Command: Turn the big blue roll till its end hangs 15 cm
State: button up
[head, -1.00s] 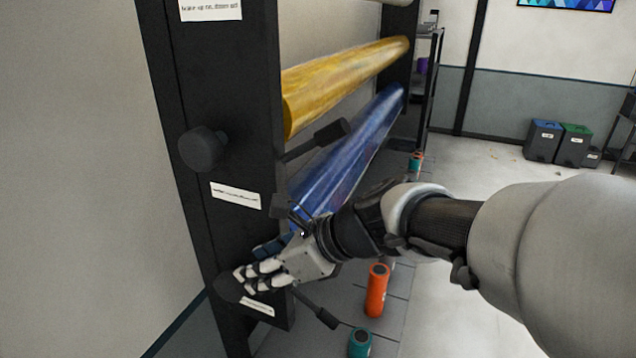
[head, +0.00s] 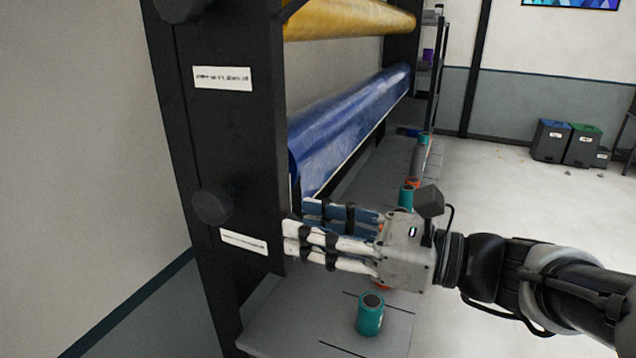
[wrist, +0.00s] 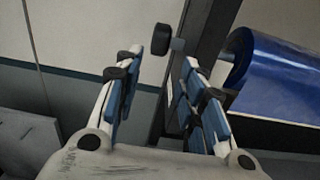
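The big blue roll (head: 350,118) lies across the rack below the yellow roll. A blue sheet end with a pale edge hangs below its near end; its lower part is partly hidden behind my fingers. The roll also shows at the right in the wrist view (wrist: 285,85). A black round knob (head: 213,206) sticks out from the near rack post. My gripper (head: 292,230) is to the right of this knob, fingers pointing left across the post. In the wrist view its fingers are spread and empty, with a dark knob (wrist: 160,39) visible beyond the tips.
The near black post (head: 240,130) carries white labels and another knob (head: 180,8) higher up. A yellow roll (head: 345,18) is above. A teal can (head: 370,314) stands on the grey base shelf, with more cans behind. Open floor lies to the right.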

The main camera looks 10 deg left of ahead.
aim_at(226, 202)
jog(key=b+x, duration=0.1)
jog(key=x, duration=1.6)
jog(key=shift+a, duration=0.1)
jog(key=shift+c, duration=0.2)
jog(key=c, duration=0.7)
jog(key=shift+r, duration=0.1)
jog(key=shift+c, duration=0.2)
jog(key=shift+r+p, duration=0.15)
jog(key=shift+p, duration=0.8)
